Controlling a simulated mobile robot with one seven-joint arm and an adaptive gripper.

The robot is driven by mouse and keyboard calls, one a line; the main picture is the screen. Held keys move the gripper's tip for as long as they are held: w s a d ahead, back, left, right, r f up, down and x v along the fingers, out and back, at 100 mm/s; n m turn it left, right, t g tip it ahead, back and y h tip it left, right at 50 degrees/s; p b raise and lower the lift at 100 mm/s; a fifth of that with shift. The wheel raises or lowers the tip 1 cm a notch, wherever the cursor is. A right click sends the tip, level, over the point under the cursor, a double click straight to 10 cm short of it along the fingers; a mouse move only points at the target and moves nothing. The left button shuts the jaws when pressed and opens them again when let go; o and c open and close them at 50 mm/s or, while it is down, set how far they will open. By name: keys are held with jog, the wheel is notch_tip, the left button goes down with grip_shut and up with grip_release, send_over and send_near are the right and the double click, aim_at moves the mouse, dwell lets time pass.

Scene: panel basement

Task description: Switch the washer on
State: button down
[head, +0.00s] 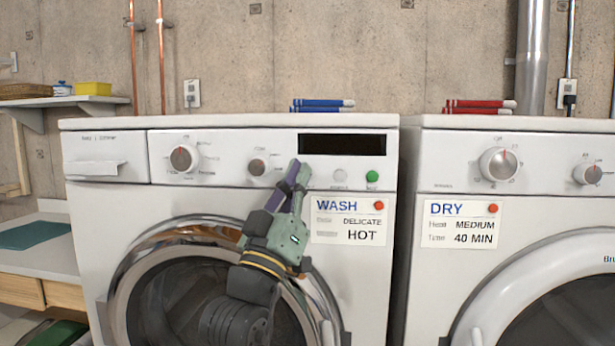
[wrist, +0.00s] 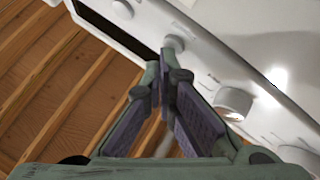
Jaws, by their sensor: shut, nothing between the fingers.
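The washer (head: 225,198) is the left white machine. Its panel has a large knob (head: 184,158), a smaller knob (head: 258,167), a dark blank display (head: 342,145), a pale round button (head: 340,175) and a green round button (head: 372,176). My gripper (head: 298,172) is shut and empty, in front of the panel between the smaller knob and the pale button. In the wrist view, the closed fingertips (wrist: 164,65) appear just below a pale round button (wrist: 173,43); I cannot tell whether they touch it. The smaller knob (wrist: 232,103) is to their right there.
A WASH card (head: 348,220) reads delicate, hot. The dryer (head: 435,270) stands close on the right with a DRY card (head: 462,224). Blue (head: 322,104) and red (head: 480,106) stacked items lie on top. A shelf (head: 60,101) is at left.

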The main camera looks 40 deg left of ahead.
jog(key=shift+w, duration=0.1)
dwell(0.3)
jog(key=shift+s+d, duration=0.25)
jog(key=shift+s, duration=0.25)
jog(key=shift+s+d+b, duration=0.15)
jog(key=shift+s+d, duration=0.35)
jog(key=shift+s, duration=0.35)
jog(key=shift+s+d+b, duration=0.1)
jog(key=shift+s+d, duration=0.45)
jog(key=shift+s, duration=0.3)
jog(key=shift+s+d+b, duration=0.15)
jog(key=shift+s+d, duration=0.35)
jog(key=shift+s, duration=0.35)
